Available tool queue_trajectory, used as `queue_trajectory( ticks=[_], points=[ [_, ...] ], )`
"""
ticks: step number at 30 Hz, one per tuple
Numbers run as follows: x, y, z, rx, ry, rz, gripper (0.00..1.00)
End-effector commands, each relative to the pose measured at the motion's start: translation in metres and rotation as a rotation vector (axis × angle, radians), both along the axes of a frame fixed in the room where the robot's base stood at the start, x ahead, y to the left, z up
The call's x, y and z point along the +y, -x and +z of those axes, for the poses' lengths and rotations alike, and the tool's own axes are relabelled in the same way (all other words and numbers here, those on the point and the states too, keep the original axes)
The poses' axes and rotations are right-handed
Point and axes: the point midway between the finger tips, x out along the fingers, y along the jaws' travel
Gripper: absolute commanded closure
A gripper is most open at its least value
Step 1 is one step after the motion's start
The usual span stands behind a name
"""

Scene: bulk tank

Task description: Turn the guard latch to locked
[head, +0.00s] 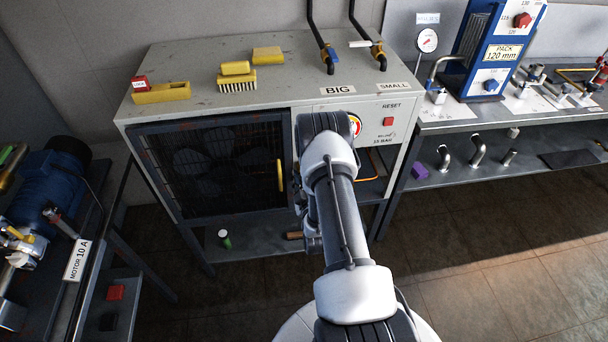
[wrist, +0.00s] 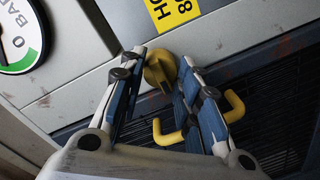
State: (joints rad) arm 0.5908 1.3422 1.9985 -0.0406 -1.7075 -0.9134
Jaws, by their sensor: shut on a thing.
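The guard is a dark mesh door (head: 210,165) on the front of the grey cabinet, with a yellow handle (head: 281,176). In the wrist view, the yellow latch knob (wrist: 160,76) sits on the frame at the mesh's edge. My gripper (wrist: 162,62) is shut on this knob, one finger on each side. The guard's yellow handle (wrist: 236,104) passes behind the right finger. In the head view my arm hides the latch and my fingertips. No lock marking beside the knob is readable.
A pressure gauge (wrist: 20,35) is left of the gripper in the wrist view, and a yellow label (wrist: 172,10) is above it. On the cabinet top (head: 190,65) lie a brush (head: 238,82) and a yellow block with a red lock (head: 140,84). A red reset button (head: 389,121) is right of my arm.

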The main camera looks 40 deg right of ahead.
Motion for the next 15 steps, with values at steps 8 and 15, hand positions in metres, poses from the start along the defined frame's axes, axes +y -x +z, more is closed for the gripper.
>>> queue_trajectory(
  ticks=[8,15],
  points=[
    [-0.0009,-0.0014,0.0025,0.0,0.013,0.0,0.93],
    [-0.001,-0.0014,0.0025,-0.001,0.012,0.0,0.65]
  ],
)
